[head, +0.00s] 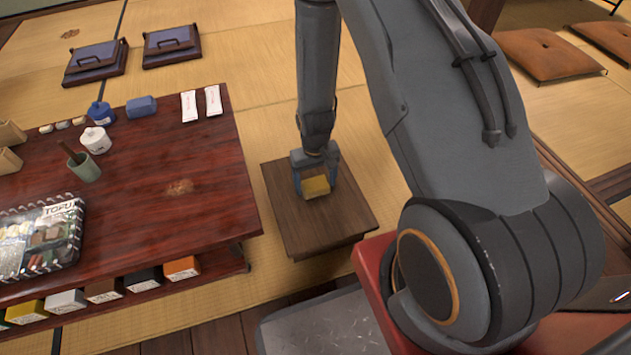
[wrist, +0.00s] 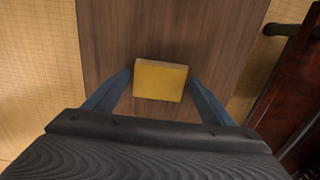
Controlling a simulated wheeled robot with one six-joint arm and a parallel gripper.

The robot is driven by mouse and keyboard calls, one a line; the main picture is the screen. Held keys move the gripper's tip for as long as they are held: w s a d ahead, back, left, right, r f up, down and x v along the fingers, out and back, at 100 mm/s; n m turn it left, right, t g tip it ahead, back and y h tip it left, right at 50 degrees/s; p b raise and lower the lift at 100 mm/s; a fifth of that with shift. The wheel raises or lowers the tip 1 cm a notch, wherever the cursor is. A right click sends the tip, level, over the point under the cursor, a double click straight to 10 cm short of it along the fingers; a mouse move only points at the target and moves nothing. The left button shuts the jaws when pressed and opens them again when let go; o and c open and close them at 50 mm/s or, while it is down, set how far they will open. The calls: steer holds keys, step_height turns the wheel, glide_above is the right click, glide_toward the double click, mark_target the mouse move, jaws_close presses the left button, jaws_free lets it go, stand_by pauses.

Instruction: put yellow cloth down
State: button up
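The yellow cloth (head: 316,187) is a small, flat-sided, folded block. It sits between the two fingers of my gripper (head: 314,180), over the small dark wooden table. The small table (head: 285,215) is otherwise bare. Whether the cloth's underside touches the tabletop is hard to tell.
A long red-brown table (head: 150,215) stands to the left, with a packed tofu box (head: 40,240), a white pot (head: 96,140), a green cup (head: 84,167) and two white packets (head: 201,104). Several coloured boxes sit below it. Cushions lie on the tatami behind.

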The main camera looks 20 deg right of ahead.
mark_target(315, 184)
steer(key=shift+o, duration=0.4)
step_height(315, 184, up, 13)
steer(key=p, duration=0.5)
steer(key=shift+f, duration=0.2)
steer(key=s+a+r+n, duration=0.2)
steer(key=s+a+r, duration=0.2)
steer(key=a+r, duration=0.5)
steer(key=s+a+r+n, duration=0.1)
steer(key=s+a+r, duration=0.4)
steer(key=r, duration=0.5)
steer(key=s+a+r+n, duration=0.1)
steer(key=s+a+r, duration=0.2)
steer(key=s+r, duration=0.2)
steer(key=s+a+r+n+y, duration=0.1)
steer(key=s+a+r+n, duration=0.1)
steer(key=s+r, duration=0.4)
steer(key=s+a, duration=0.1)
steer(key=s, duration=0.3)
steer(key=shift+s+a+r, duration=0.2)
steer(key=shift+s+a, duration=0.15)
steer(key=shift+a, duration=0.05)
